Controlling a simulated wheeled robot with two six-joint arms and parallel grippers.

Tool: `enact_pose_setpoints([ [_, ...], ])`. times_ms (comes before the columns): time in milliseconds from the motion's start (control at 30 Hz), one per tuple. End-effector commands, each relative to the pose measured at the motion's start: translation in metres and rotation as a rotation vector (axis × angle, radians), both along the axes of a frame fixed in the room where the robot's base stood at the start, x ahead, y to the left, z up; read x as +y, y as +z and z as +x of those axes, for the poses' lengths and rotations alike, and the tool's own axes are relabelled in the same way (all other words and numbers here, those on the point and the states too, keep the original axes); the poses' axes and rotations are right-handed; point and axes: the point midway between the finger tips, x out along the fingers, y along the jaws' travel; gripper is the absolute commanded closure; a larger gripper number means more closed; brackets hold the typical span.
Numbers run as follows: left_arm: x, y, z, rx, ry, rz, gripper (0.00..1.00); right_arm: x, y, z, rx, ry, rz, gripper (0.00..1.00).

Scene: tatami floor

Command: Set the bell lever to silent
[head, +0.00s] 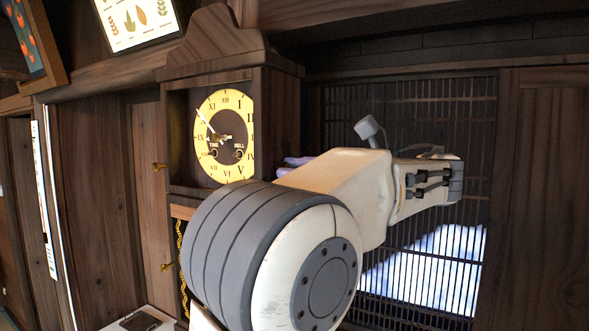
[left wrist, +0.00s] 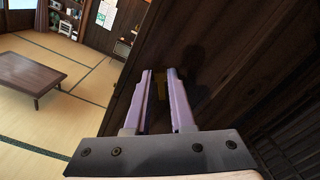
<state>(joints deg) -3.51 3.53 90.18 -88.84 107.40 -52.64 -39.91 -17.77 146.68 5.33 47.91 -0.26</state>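The wall clock (head: 215,45) has a dark wooden case and a yellow dial (head: 224,135) with Roman numerals and winding holes marked TIME and BELL. In the left wrist view, a small brass-coloured piece (left wrist: 160,88), possibly the bell lever, shows against dark wood between my left gripper's fingers (left wrist: 159,75). The two purple fingers are apart; I cannot tell whether they touch it. In the head view, a purple finger (head: 297,161) shows beside the clock's right side, and my left arm hides the rest. The lever's setting is not readable. My right gripper is not in view.
A slatted lattice (head: 430,110) lies behind my arm, with a dark wood panel (head: 545,190) at the right. The left wrist view shows a low table (left wrist: 42,72) on the open tatami floor (left wrist: 35,140).

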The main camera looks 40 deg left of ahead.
Motion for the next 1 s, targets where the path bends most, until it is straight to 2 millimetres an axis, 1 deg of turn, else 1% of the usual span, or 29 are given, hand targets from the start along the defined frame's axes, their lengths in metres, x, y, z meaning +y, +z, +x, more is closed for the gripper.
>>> enact_pose_setpoints([
  [233, 0.000, -0.006, -0.005, -0.113, 0.002, 0.028, 1.00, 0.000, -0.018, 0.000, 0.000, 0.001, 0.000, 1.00],
  [500, 0.000, -0.003, -0.005, -0.127, 0.003, 0.031, 1.00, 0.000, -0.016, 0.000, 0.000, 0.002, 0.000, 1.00],
  [533, 0.000, -0.003, -0.005, -0.127, 0.003, 0.031, 0.70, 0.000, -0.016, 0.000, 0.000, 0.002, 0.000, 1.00],
  [600, 0.000, -0.003, -0.005, -0.126, 0.003, 0.030, 0.47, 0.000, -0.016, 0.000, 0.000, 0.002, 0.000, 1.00],
  [1000, -0.002, -0.003, -0.006, -0.125, 0.005, 0.031, 0.47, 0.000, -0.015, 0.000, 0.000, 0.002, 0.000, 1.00],
])
